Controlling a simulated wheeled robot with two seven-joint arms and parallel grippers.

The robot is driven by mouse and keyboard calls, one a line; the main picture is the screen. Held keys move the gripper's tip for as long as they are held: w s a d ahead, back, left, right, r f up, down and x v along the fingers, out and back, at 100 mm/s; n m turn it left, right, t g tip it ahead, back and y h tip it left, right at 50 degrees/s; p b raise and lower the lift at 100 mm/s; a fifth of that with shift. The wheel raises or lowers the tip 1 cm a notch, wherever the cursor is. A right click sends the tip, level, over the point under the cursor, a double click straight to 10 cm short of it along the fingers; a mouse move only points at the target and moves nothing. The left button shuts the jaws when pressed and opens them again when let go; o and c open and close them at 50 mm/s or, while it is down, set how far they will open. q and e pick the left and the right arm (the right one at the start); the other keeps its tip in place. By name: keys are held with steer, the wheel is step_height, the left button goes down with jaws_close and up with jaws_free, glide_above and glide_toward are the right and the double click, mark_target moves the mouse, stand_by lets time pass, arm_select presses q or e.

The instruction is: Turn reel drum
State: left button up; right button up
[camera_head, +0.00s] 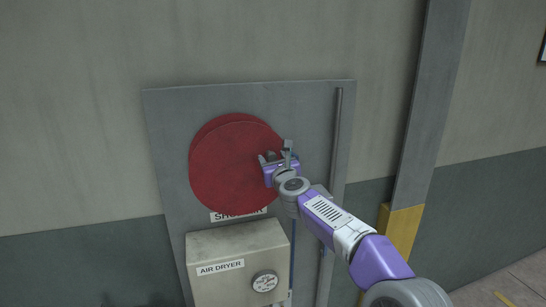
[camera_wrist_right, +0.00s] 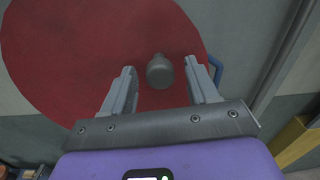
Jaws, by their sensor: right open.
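The red reel drum (camera_head: 230,165) is a large round disc on a grey wall panel. It also fills much of the right wrist view (camera_wrist_right: 70,60). A short grey knob (camera_wrist_right: 160,71) stands out from the drum near its right edge. My right gripper (camera_head: 277,157) is at the drum's right side; in the right wrist view its two fingers (camera_wrist_right: 160,85) are open, one on each side of the knob. I cannot tell whether either finger touches the knob. My left gripper is not in view.
Below the drum is a beige box (camera_head: 238,268) labelled "AIR DRYER" with a round dial (camera_head: 265,281). A label (camera_head: 238,215) is partly hidden behind the drum. A vertical grey pipe (camera_head: 335,150) runs right of the drum. A pillar with a yellow base (camera_head: 403,230) stands further right.

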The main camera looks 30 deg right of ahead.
steer(key=shift+w, duration=0.1)
jaws_close()
stand_by(0.3)
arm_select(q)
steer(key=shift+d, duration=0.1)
arm_select(e)
steer(key=shift+a, duration=0.1)
